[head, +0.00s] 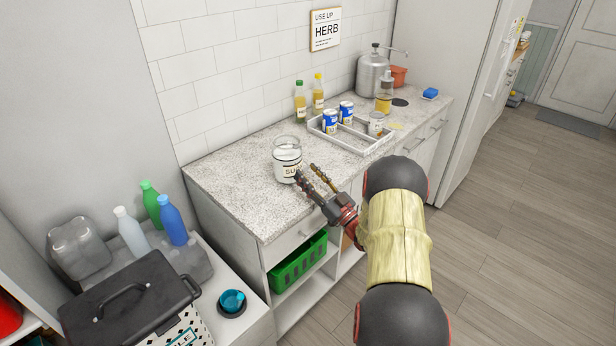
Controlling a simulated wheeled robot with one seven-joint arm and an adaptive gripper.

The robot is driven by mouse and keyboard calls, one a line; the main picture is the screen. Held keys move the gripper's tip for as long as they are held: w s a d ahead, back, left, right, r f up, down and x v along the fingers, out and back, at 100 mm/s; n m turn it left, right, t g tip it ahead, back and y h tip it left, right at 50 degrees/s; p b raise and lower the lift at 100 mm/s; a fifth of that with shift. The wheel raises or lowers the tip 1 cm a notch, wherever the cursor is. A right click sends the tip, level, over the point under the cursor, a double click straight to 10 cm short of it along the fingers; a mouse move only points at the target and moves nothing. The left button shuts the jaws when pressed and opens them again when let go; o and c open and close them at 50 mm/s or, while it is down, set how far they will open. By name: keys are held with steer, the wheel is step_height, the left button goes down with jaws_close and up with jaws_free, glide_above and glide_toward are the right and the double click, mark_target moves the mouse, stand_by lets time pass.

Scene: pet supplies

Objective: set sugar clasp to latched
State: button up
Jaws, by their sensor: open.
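The sugar jar (287,160) is a clear jar with white contents and a label reading "SU", partly hidden by my gripper. It stands upright near the front edge of the speckled counter (232,185). Its upper part is clear glass; the clasp cannot be made out at this size. Nothing shows between the fingers.
Behind, a grey tray (345,142) holds cans. Two bottles (300,102) stand by the wall, and a metal canister (373,75) is farther back. A green basket (298,262) sits below the counter. The counter left of the jar is clear. Bottles and a black-lidded bin (130,300) stand at lower left.

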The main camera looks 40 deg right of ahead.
steer(key=shift+w+r, duration=0.15)
steer(key=shift+w, duration=0.05)
steer(key=shift+c, duration=0.6)
jaws_close()
